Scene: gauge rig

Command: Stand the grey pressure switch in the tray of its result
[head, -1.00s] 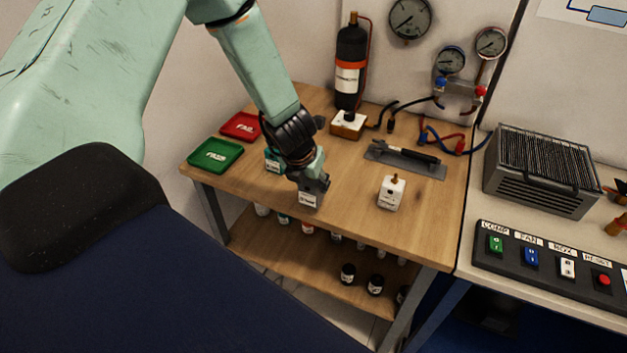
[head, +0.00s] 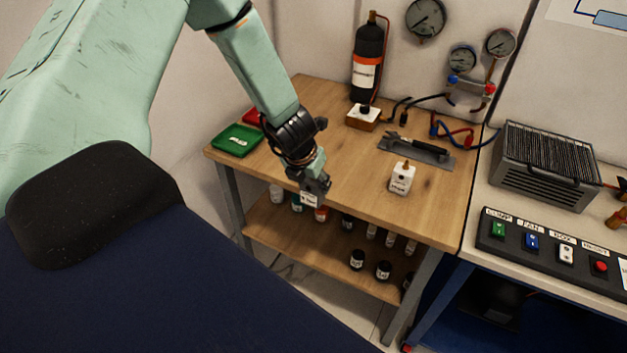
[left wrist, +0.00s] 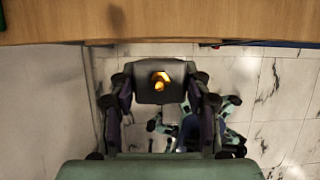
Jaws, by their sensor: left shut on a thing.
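My left gripper (head: 318,182) is shut on the grey pressure switch (left wrist: 147,94). In the left wrist view its grey body with a brass fitting sits between the fingers (left wrist: 164,88). In the head view only a bit of the switch with a pale label (head: 309,199) shows under the fingers. It is held in front of the bench edge, with floor below it in the wrist view. The green PASS tray (head: 228,149) is at the bench's left end, left of the gripper. The red tray (head: 251,117) is behind it, partly hidden by my arm. My right gripper is not in view.
A white switch (head: 401,180) stands on the wooden bench (head: 350,170), right of the gripper. The bench's middle is clear.

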